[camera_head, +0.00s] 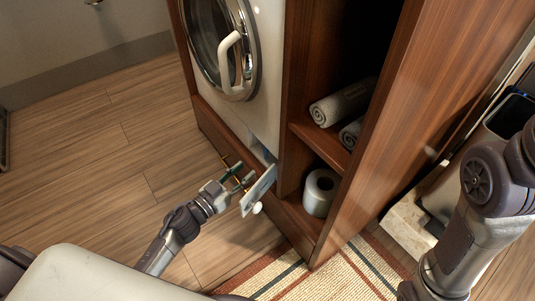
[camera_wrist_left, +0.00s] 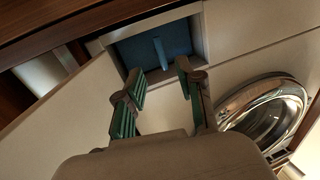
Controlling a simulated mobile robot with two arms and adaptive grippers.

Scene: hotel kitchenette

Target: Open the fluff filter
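The white washing machine (camera_head: 266,50) stands in a wooden cabinet. The small white flap (camera_head: 258,192) low on its front stands swung out, with a round white knob (camera_head: 257,208) near its lower end. In the left wrist view the opening shows a blue recess (camera_wrist_left: 182,36) with an upright blue grip (camera_wrist_left: 161,53) inside. My left gripper (camera_head: 241,176) is beside the flap, in front of the opening. In the left wrist view its green-padded fingers (camera_wrist_left: 162,84) are apart with nothing between them. I cannot tell whether a finger touches the flap. My right gripper is outside the view.
The machine's round door (camera_head: 222,45) is above the flap. Shelves to the right hold rolled towels (camera_head: 342,102) and a paper roll (camera_head: 320,192). A striped rug (camera_head: 330,275) lies in front. The wooden floor (camera_head: 90,170) to the left is clear.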

